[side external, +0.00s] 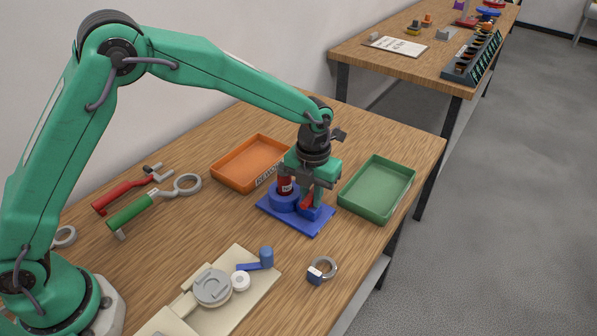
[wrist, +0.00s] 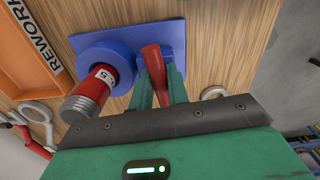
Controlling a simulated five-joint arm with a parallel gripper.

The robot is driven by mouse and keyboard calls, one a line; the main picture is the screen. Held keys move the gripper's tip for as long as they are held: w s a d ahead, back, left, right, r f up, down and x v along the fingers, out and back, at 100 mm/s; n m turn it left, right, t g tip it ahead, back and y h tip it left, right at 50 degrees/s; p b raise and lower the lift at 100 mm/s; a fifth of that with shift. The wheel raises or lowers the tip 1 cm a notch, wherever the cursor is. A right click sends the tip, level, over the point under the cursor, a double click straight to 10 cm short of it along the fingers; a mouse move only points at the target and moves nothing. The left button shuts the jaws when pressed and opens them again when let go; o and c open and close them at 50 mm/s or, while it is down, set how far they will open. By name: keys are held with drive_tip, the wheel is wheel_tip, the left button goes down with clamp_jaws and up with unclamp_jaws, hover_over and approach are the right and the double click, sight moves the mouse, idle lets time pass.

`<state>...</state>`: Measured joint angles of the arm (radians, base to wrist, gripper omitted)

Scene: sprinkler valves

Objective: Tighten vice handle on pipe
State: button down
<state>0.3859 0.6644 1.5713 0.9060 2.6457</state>
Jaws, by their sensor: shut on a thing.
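The blue vice (side external: 285,199) stands on a flat blue plate near the middle of the table. A red pipe (side external: 284,185) stands in its round collar; in the wrist view the pipe (wrist: 103,79) shows a white label and a grey threaded end. The red vice handle (wrist: 153,60) is beside the collar, between my two green fingers. My gripper (side external: 314,196) points down over the vice and is shut on the handle; it also shows in the wrist view (wrist: 160,80). The handle's lower end and the inside of the collar are hidden.
An orange tray (side external: 221,182) marked REWORK is behind left of the vice, a green tray (side external: 346,207) right. Red (side external: 124,195) and green (side external: 130,212) tools lie left. A beige board (side external: 262,270) with round parts and a clamp ring (side external: 324,268) lie in front.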

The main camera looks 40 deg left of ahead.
sight(311, 192)
drive_tip(key=shift+m, duration=0.4)
drive_tip(key=shift+m, duration=0.5)
drive_tip(key=c, duration=1.3)
unclamp_jaws()
drive_tip(key=shift+r, duration=0.1)
drive_tip(key=shift+r, duration=2.9)
